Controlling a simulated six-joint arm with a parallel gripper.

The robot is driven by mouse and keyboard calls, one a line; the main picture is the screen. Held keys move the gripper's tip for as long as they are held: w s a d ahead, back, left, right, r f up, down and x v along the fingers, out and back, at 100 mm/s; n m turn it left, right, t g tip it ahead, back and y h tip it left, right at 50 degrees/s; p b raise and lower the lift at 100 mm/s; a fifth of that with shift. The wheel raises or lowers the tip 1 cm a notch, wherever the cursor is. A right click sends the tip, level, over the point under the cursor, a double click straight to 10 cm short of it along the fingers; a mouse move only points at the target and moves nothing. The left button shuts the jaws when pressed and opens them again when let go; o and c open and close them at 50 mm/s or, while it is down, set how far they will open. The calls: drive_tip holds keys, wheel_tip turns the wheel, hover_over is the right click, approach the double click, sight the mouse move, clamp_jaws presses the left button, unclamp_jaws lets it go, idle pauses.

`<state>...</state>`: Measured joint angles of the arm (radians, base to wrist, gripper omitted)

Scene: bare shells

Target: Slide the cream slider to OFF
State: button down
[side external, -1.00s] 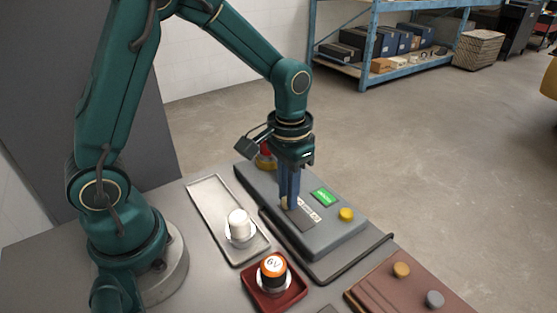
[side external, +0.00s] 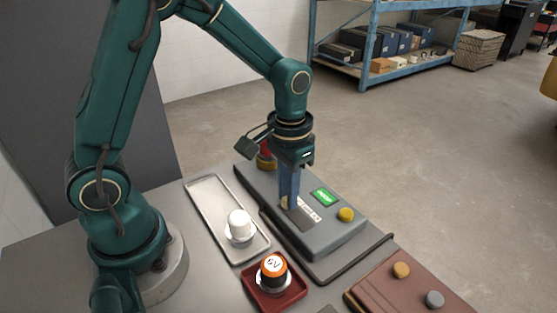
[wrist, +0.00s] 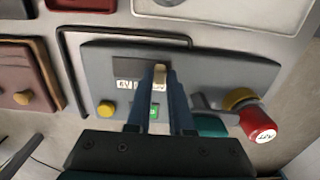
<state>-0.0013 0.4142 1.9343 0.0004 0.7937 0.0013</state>
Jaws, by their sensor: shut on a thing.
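The cream slider (wrist: 160,76) sits at the edge of a dark slot plate (wrist: 128,68) on the grey control box (wrist: 92,70) in the wrist view. My gripper (wrist: 161,72) is shut on the slider, with one blue finger on each side of it. In the side external view my gripper (side external: 288,203) points straight down at the plate, and only a sliver of the slider (side external: 284,202) shows beside the fingers. White labels (side external: 310,213) lie along the plate. The fingers partly cover them in the wrist view, and I cannot read an OFF mark.
The box also carries a lit green display (side external: 323,196), a yellow button (side external: 346,214) and a red-and-yellow knob (side external: 266,157). A brown box (side external: 385,285) stands at front right.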

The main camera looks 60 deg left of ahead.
sight(296, 215)
drive_tip(key=shift+d+r, duration=0.1)
drive_tip(key=shift+d, duration=1.2)
drive_tip(key=c, duration=0.8)
unclamp_jaws()
drive_tip(key=shift+r, duration=2.55)
